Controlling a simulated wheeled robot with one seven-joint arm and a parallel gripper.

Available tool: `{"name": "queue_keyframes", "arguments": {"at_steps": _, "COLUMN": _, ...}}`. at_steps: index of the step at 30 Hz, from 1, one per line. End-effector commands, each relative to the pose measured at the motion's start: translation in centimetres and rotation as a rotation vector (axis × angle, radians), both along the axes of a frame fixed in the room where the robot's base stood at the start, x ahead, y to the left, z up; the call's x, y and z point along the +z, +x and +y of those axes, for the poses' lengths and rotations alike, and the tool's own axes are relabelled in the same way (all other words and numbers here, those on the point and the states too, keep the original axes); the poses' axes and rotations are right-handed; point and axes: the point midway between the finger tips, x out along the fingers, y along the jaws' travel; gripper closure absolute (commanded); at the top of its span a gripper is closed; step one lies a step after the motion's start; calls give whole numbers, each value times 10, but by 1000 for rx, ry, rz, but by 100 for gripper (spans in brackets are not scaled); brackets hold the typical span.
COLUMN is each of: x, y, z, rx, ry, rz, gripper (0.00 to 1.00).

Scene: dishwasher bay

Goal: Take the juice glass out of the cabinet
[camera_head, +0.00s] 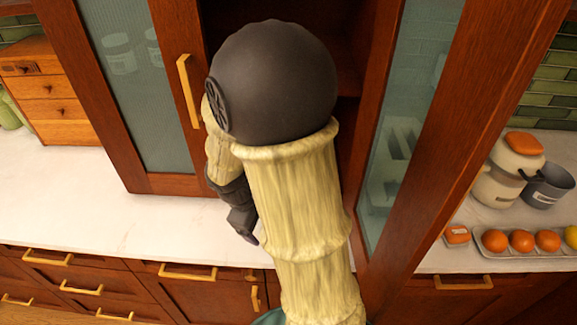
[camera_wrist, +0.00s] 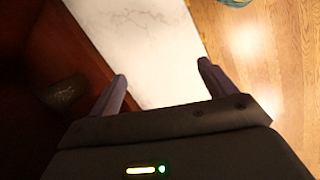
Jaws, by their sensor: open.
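The wooden cabinet (camera_head: 357,50) stands on the counter with its front open between a frosted-glass panel on the left and an open door on the right. My arm hides most of its inside in the head view. My gripper (camera_head: 247,232) hangs low in front of the cabinet, over the counter. In the wrist view my gripper (camera_wrist: 162,70) is open, with nothing between its fingers. A dark, short, round thing (camera_wrist: 65,92) lies left of the fingers against reddish wood; I cannot tell whether it is the juice glass. No juice glass shows clearly in the head view.
Pale jar-like shapes (camera_head: 120,55) show dimly behind the left glass panel. The open right door (camera_head: 420,150) stands close to my arm. A canister (camera_head: 508,165), a grey pot (camera_head: 548,187) and a tray of oranges (camera_head: 490,250) are at right. The left counter (camera_head: 60,190) is clear.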

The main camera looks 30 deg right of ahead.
Motion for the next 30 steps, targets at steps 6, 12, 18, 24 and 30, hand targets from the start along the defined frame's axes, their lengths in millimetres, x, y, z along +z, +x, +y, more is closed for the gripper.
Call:
{"name": "queue_keyframes", "arguments": {"at_steps": 6, "x": -17, "y": 41, "z": -57, "rx": 352, "ry": -291, "rz": 202, "gripper": 17}}
{"name": "queue_keyframes", "arguments": {"at_steps": 12, "x": -18, "y": 95, "z": -102, "rx": 654, "ry": -588, "rz": 382, "gripper": 17}}
{"name": "queue_keyframes", "arguments": {"at_steps": 18, "x": -13, "y": 148, "z": -125, "rx": 881, "ry": -844, "rz": 517, "gripper": 17}}
{"name": "queue_keyframes", "arguments": {"at_steps": 24, "x": -8, "y": 167, "z": -129, "rx": 955, "ry": -937, "rz": 561, "gripper": 17}}
{"name": "queue_keyframes", "arguments": {"at_steps": 30, "x": -8, "y": 167, "z": -129, "rx": 955, "ry": -937, "rz": 560, "gripper": 17}}
